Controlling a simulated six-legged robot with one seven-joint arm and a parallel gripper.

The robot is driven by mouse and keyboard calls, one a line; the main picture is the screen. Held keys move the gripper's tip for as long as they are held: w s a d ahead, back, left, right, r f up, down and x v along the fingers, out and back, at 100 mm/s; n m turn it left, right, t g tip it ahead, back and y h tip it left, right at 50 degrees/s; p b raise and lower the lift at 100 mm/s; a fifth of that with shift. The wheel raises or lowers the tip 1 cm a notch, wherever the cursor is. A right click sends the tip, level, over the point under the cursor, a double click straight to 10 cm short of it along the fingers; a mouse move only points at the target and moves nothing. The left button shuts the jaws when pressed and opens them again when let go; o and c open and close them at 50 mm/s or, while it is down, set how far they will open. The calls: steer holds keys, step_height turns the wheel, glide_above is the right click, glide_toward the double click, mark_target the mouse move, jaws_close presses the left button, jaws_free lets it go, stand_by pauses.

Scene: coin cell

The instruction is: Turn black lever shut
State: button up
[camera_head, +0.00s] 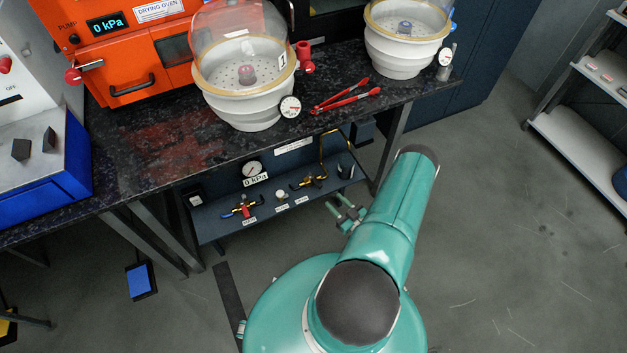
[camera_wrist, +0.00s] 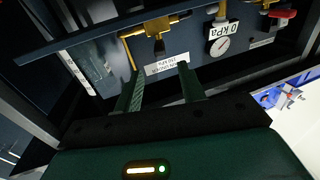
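The shelf panel (camera_head: 275,205) under the bench carries several small valves and a gauge. A brass valve (camera_head: 308,182) with a dark lever sits on its right half. In the wrist view the brass valve body (camera_wrist: 155,27) shows upside down, with the black lever (camera_wrist: 159,46) pointing down the picture. My gripper (camera_head: 343,209) is just in front of the panel's right part. In the wrist view my gripper (camera_wrist: 162,82) has its two green fingers apart with nothing between them. The lever is a little beyond the fingertips, apart from them.
A gauge (camera_head: 252,168) reading 0 kPa and a red-handled valve (camera_head: 243,209) are left of the brass valve. A bent brass pipe (camera_head: 324,150) rises at the right. The bench (camera_head: 150,150) overhangs the panel, and a bench leg (camera_head: 393,150) stands close right.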

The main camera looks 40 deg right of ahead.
mark_target(312, 179)
steer(key=w, duration=1.2)
steer(key=shift+d, duration=0.25)
jaws_close()
